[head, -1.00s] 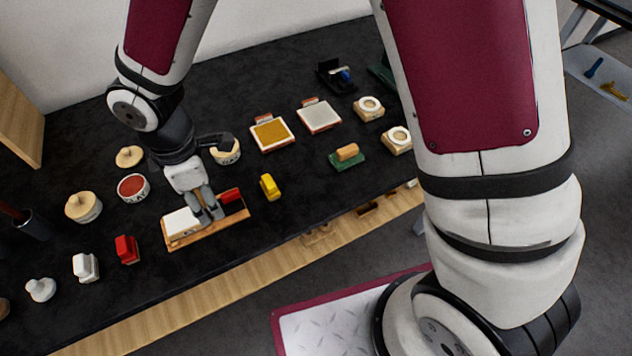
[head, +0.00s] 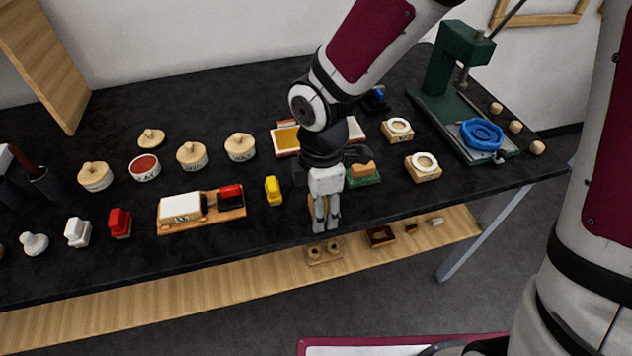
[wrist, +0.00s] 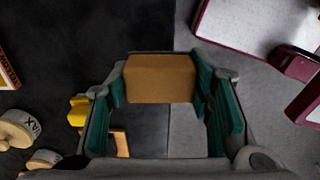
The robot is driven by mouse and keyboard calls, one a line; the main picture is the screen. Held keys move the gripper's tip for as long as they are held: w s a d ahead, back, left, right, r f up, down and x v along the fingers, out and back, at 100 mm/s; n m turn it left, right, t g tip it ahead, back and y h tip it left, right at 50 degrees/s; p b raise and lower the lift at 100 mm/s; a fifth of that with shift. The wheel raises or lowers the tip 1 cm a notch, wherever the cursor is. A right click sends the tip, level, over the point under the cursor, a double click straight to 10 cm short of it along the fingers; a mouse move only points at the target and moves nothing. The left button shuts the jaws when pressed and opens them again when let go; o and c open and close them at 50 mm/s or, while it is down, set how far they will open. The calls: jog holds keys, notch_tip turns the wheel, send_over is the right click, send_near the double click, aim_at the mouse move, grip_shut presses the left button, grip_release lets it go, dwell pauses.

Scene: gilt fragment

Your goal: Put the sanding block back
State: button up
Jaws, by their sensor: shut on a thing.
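My gripper (head: 326,224) points down near the front edge of the black table, right of the yellow block. In the wrist view, my gripper (wrist: 160,95) is shut on a plain brown block (wrist: 160,78), which looks like the sanding block, between its green finger pads. The fingers mostly hide this block in the head view.
A yellow block (head: 273,191) stands left of my gripper. A wooden tray (head: 225,213) with a white block and a red-topped piece lies further left. A green pad (head: 366,181) bearing a tan block is close behind on the right. A green press (head: 450,90) stands at the back right.

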jog(key=w, duration=0.3)
jog(key=w+a, duration=0.1)
jog(key=w, duration=0.2)
jog(key=w+f, duration=0.1)
jog(key=w, duration=0.2)
jog(key=shift+w+a, duration=0.2)
jog(key=shift+w, duration=0.1)
jog(key=shift+f, duration=1.7)
jog(key=shift+f, duration=0.2)
jog(key=o, duration=1.1)
jog(key=shift+o, duration=0.2)
